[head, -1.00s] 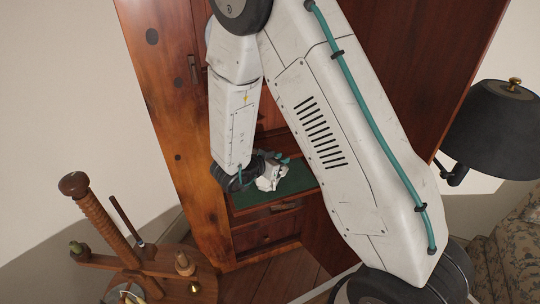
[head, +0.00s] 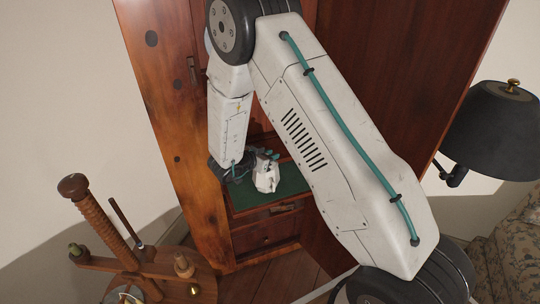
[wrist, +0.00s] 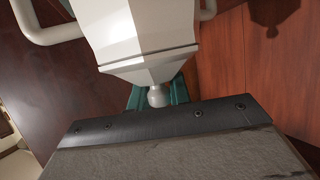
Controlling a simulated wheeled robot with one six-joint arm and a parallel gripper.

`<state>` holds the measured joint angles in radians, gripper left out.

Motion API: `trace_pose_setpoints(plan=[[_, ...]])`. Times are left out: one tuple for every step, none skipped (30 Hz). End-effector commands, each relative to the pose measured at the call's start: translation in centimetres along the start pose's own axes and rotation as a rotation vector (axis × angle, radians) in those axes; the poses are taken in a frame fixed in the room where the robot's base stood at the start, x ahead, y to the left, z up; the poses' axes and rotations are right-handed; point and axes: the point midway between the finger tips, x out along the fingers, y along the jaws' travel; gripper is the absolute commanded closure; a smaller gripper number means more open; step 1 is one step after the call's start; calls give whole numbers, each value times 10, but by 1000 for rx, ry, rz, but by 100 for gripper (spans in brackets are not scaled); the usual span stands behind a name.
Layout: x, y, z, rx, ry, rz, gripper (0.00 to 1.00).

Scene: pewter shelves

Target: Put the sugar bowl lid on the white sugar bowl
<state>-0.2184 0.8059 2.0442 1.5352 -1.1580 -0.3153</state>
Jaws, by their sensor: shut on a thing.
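The white sugar bowl (wrist: 130,18) fills the top of the wrist view, with a curved handle on either side. The white faceted sugar bowl lid (wrist: 145,66) is against it on the side nearer my gripper, with its round knob (wrist: 157,96) towards me. I cannot tell whether the lid is fully seated. My gripper (wrist: 154,98) is shut on the lid's knob between teal fingers, partly hidden by the dark wrist edge. In the head view my gripper (head: 264,156) is beside the white bowl (head: 267,178), where bowl and lid are hard to tell apart.
The bowl is over a green-topped shelf (head: 290,182) in a wooden cabinet (head: 160,75), with wood close on both sides. Drawers are below. A turned wooden stand (head: 140,262) is at lower left, and a black lamp (head: 492,130) at right. Some green surface is bare.

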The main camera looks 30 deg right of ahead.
Motion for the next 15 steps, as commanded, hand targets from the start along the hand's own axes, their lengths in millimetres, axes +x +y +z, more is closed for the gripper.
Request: trace_pose_setpoints(plan=[[0,0,0,0,0,0,100],[0,0,1,-1,0,0,100],[1,0,2,-1,0,0,78],[0,0,2,0,0,0,69],[0,0,2,0,0,0,61],[0,0,2,0,0,0,59],[0,0,2,-1,0,0,59],[0,0,2,0,0,0,59],[0,0,2,-1,0,0,59],[0,0,2,-1,0,0,59],[0,0,2,0,0,0,59],[0,0,2,-1,0,0,59],[0,0,1,0,0,0,59],[0,0,1,0,0,0,59],[-1,0,-1,0,0,0,59]])
